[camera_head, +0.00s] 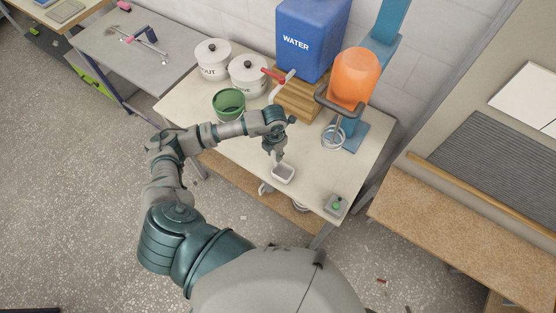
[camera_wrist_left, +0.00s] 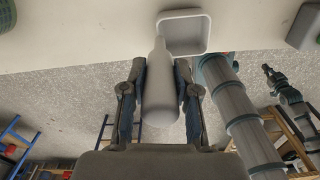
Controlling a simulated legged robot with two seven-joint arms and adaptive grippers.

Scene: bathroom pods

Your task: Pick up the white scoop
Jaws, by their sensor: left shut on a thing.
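The white scoop (camera_head: 283,173) is at the front part of the cream table in the head view, with its square tray-like end near the table's front edge. In the left wrist view the scoop's thick handle (camera_wrist_left: 161,95) lies between the two fingers, and its square end (camera_wrist_left: 184,33) shows beyond it against the tabletop. My left gripper (camera_head: 278,156) points down at the scoop and is shut on its handle; it also shows in the left wrist view (camera_wrist_left: 161,100). Whether the scoop touches the table is unclear. My right gripper does not show in the head view.
The tabletop around the scoop is clear.

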